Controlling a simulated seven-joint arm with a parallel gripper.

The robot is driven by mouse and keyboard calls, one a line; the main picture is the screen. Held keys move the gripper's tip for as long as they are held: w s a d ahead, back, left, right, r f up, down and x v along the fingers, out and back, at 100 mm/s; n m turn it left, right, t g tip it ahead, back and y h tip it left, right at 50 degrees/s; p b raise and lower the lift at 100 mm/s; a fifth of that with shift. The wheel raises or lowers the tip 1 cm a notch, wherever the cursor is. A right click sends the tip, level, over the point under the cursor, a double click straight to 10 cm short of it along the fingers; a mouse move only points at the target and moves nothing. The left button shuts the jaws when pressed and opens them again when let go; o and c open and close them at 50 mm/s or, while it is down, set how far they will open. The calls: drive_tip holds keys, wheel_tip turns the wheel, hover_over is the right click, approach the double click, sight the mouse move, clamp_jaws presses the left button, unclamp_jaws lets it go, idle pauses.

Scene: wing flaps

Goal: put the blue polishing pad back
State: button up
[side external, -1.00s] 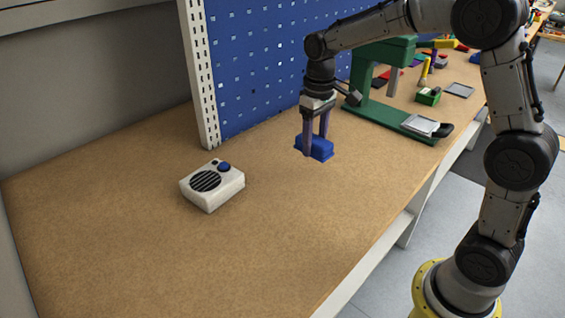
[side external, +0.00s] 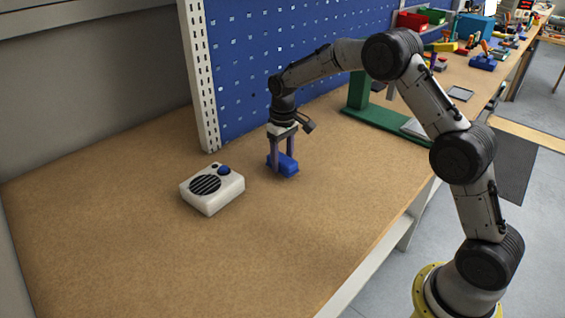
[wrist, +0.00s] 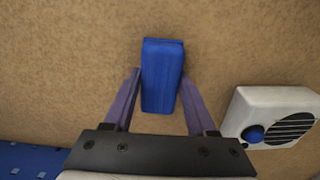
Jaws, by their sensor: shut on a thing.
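The blue polishing pad (side external: 285,165) is a small blue block, held between the purple fingers of my gripper (side external: 283,157). It is low over the bench, to the right of a white radio-like box; I cannot tell whether it touches the wood. In the wrist view the pad (wrist: 162,78) points away from the palm, between the two fingers of my gripper (wrist: 160,85). The fingers are shut on its sides.
The white box (side external: 226,191) with a dark grille and blue knob stands left of the pad, and shows at right in the wrist view (wrist: 275,117). A blue pegboard (side external: 240,60) rises behind. A green stand (side external: 372,115) is to the right. The bench front (side external: 200,265) is clear.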

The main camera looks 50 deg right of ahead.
drive_tip(key=shift+f, duration=0.6)
drive_tip(key=shift+f, duration=0.1)
drive_tip(key=o, duration=1.2)
